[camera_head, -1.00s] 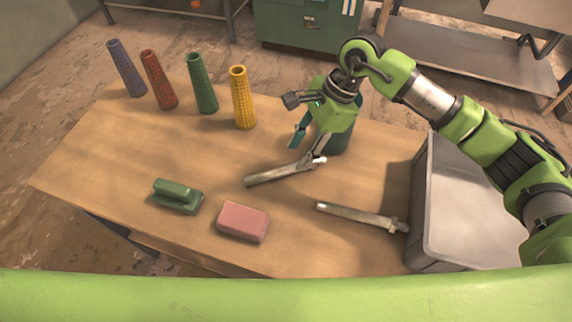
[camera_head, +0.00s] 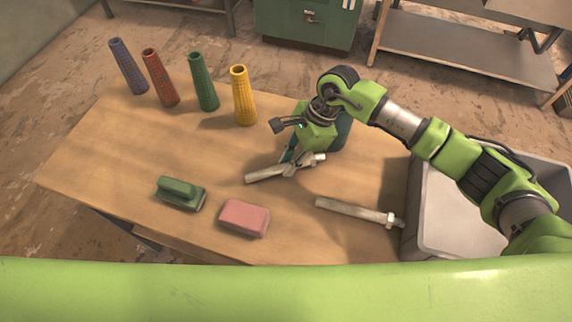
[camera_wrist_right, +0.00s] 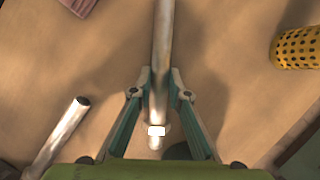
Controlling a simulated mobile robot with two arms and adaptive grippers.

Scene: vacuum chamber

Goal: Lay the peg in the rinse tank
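Two grey metal pegs with a nut-like collar near one end lie on the wooden table (camera_head: 130,185). One peg (camera_head: 265,174) lies near the middle; the other peg (camera_head: 350,210) lies nearer the front, its collared end close to the tank. The grey rinse tank (camera_head: 428,240) stands at the right, partly hidden by my right arm. My right gripper (camera_head: 292,160) is down at the middle peg. In the right wrist view, its fingers (camera_wrist_right: 161,75) closely flank that peg (camera_wrist_right: 162,35); whether they touch it I cannot tell. My left gripper is out of view.
Blue, red, green and yellow perforated cones (camera_head: 243,95) stand along the back left. A dark green container (camera_head: 343,135) stands right behind my right gripper. The table's left middle is clear.

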